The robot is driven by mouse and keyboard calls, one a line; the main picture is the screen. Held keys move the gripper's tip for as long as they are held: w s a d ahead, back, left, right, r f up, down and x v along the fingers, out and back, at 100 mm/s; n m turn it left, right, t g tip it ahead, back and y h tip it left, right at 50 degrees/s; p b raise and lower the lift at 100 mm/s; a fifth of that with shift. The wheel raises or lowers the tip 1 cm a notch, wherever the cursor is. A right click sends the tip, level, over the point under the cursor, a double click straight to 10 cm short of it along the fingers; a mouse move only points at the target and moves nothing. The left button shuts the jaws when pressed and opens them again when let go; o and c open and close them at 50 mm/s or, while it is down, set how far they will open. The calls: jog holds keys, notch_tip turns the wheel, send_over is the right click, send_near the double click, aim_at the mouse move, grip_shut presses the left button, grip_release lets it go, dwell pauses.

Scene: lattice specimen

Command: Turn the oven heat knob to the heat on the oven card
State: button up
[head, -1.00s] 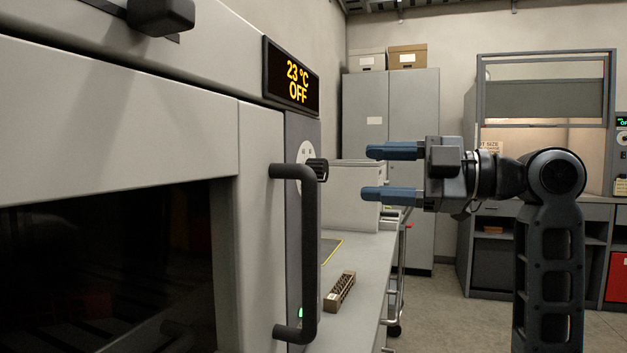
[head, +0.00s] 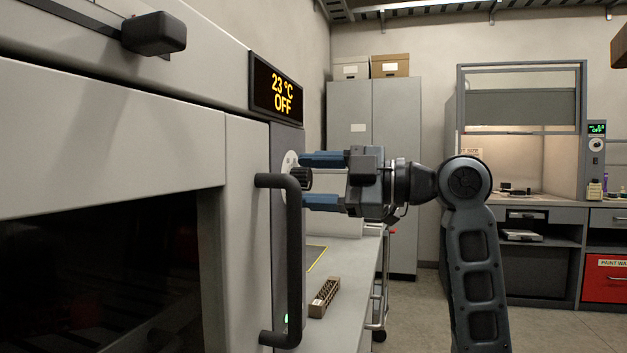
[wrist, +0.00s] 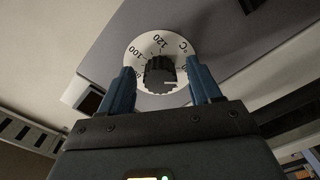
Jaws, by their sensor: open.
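The oven heat knob (head: 301,180) is a black ribbed dial on a white round scale, on the oven's control panel beside the door handle. Whether the fingers touch the knob I cannot tell. The oven display (head: 277,89) reads 23 °C and OFF. No oven card can be made out.
The black door handle (head: 294,262) stands out close to the knob and my lower finger. A bench (head: 346,290) with a small brown rack (head: 324,298) lies below. A fume hood (head: 522,135) and cabinets stand behind; the floor at right is clear.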

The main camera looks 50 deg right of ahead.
jog(key=c, duration=1)
jog(key=shift+c, duration=0.2)
